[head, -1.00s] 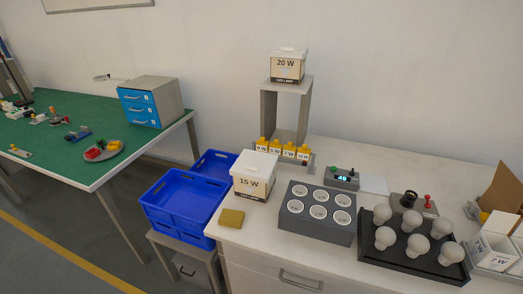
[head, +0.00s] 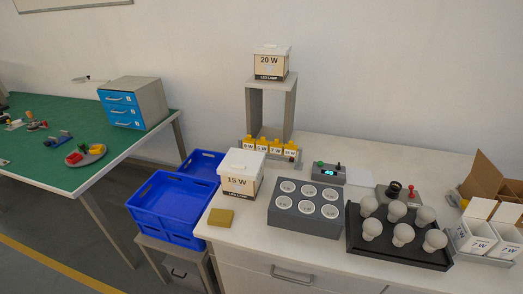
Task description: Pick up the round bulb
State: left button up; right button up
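Several white round bulbs stand in a black tray (head: 392,255) at the right of the white bench. The front-left round bulb (head: 371,229) and the front-middle round bulb (head: 403,235) are in plain view, as is the front-right round bulb (head: 435,240). The back-row bulbs, such as the back-left round bulb (head: 369,206), stand close behind them. The bulbs look alike, so I cannot tell which one is meant. Neither of my grippers shows in the head view.
A grey block with several round sockets (head: 332,228) stands left of the tray. A white 15 W box (head: 241,174), a yellow sponge (head: 221,217) and a small display unit (head: 328,172) share the bench. White open boxes (head: 474,238) stand right. Blue crates (head: 165,208) sit left.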

aim_at(404, 234)
jog(key=z, duration=1.35)
